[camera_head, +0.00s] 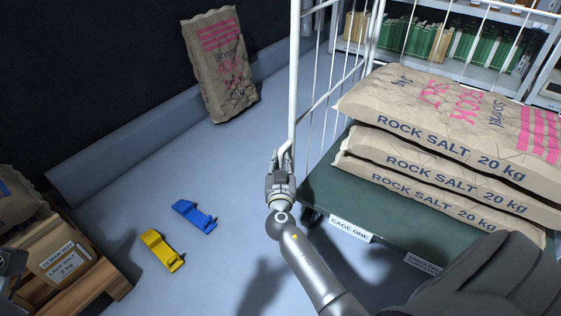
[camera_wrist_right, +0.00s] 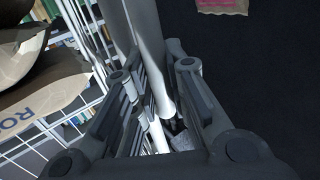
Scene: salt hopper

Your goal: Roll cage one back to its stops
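Cage one (camera_head: 351,229) is a wheeled cage with a dark green deck, white wire sides and a "CAGE ONE" label. Its white corner post (camera_head: 293,85) stands at the deck's left. My right gripper (camera_head: 284,160) is shut on this post low down, just above deck height. In the right wrist view the post (camera_wrist_right: 150,60) runs between the two fingers. Several rock salt sacks (camera_head: 425,150) lie stacked on the deck. A blue block (camera_head: 195,215) and a yellow block (camera_head: 161,250), possibly stops, lie on the floor left of the cage. A dark grey part at the left edge may be my left gripper.
A brown salt sack (camera_head: 221,65) leans by the low grey kerb (camera_head: 140,140) along the dark wall. Shelves (camera_head: 450,40) stand behind the cage. Floor between kerb and cage is mostly clear.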

